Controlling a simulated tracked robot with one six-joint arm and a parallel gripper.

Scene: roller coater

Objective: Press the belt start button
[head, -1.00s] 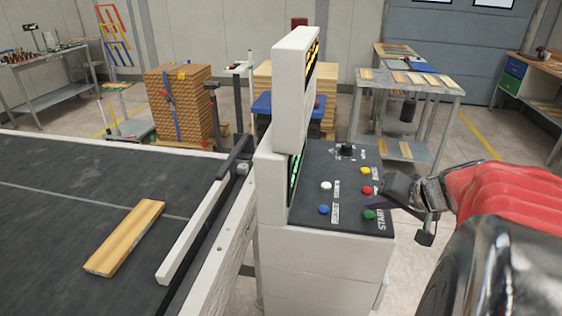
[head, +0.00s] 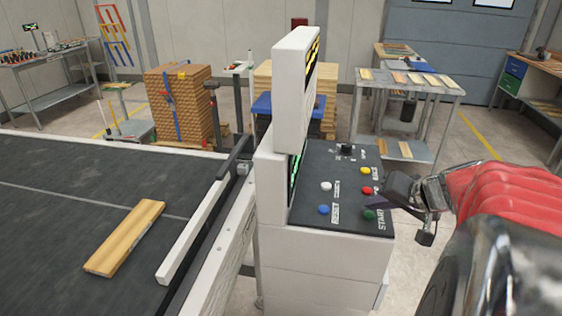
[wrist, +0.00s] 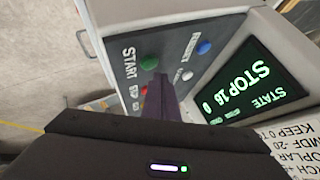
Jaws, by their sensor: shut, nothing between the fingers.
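The green START button (head: 369,215) is on the dark sloped top of the control panel (head: 300,222), at its front right corner. It also shows in the wrist view (wrist: 149,62), with the white word START beside it. My gripper (head: 372,205) is shut and empty, its dark fingertips just above the panel, close to the green button and the red button (head: 367,190). In the wrist view the closed fingers (wrist: 160,82) end just beside the green button. I cannot tell whether they touch the panel. The panel's screen (wrist: 240,82) reads STATE STOP in green.
A yellow button (head: 365,171), a white button (head: 326,186), a blue button (head: 323,210) and a black knob (head: 347,150) share the panel. An upright white display housing (head: 296,95) rises at its left. A wooden board (head: 125,238) lies on the dark belt (head: 60,215).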

